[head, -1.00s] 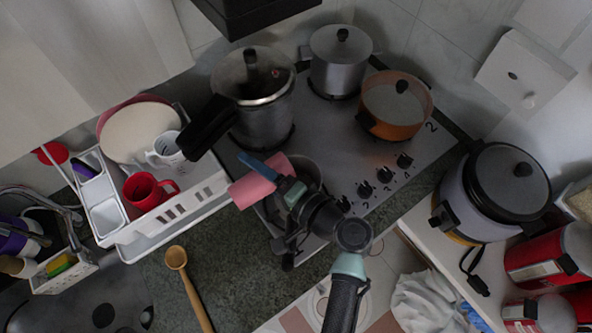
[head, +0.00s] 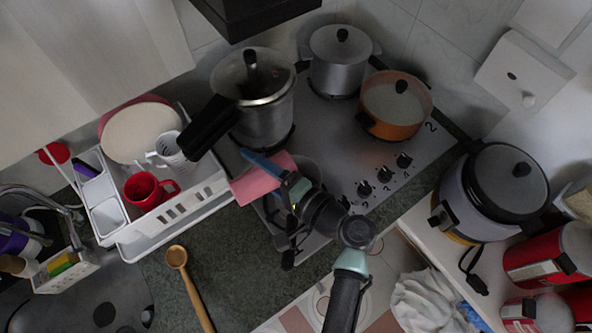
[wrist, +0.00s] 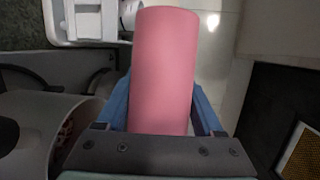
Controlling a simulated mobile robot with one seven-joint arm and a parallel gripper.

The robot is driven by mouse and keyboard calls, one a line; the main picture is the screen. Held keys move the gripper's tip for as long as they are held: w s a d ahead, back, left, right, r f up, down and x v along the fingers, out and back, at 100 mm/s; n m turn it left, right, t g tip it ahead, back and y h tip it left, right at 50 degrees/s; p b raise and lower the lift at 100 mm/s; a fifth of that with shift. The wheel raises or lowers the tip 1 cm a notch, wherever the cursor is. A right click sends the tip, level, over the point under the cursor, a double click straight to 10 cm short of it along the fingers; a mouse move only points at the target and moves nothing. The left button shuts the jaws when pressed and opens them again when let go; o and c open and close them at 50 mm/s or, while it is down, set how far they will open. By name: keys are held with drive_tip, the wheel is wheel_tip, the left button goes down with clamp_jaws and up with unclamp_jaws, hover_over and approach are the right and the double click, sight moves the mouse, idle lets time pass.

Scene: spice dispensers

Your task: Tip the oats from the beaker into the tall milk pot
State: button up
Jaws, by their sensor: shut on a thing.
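My gripper (head: 268,172) is shut on a pink beaker (head: 256,185), with a blue finger across it above the front of the hob. In the wrist view the beaker (wrist: 164,60) lies lengthwise between the two blue fingers (wrist: 160,105). The beaker looks tilted well over; its mouth and any oats are not clearly visible. A grey pot (head: 312,168) on the front burner is partly hidden behind my gripper and seems to be the milk pot. A grey round vessel (wrist: 50,105) with reddish-brown bits at its opening shows at the lower left of the wrist view; I cannot tell whether these are oats.
A pressure cooker (head: 265,122) with a long black handle stands close behind the beaker. A lidded silver pot (head: 338,75) and an orange pot (head: 393,128) stand farther back. A white dish rack (head: 190,205) with a red mug (head: 143,192) is at left. A wooden spoon (head: 190,285) lies on the counter.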

drive_tip(key=shift+w+d+r+m+y+p, duration=0.15)
drive_tip(key=shift+d+r+m+y, duration=0.15)
drive_tip(key=shift+m, duration=0.35)
drive_tip(key=shift+w+d+r+m+y+p, duration=0.1)
drive_tip(key=shift+r+m+y+p, duration=0.1)
drive_tip(key=shift+r+m, duration=0.35)
idle(0.9)
drive_tip(key=shift+w+d+r+m+t+y, duration=0.15)
drive_tip(key=shift+w+d+r+m+t, duration=0.1)
drive_tip(key=shift+m, duration=0.55)
drive_tip(key=shift+w+d+r+m+t+y, duration=0.15)
drive_tip(key=shift+d+m+t, duration=0.1)
drive_tip(key=shift+m, duration=0.55)
idle(0.8)
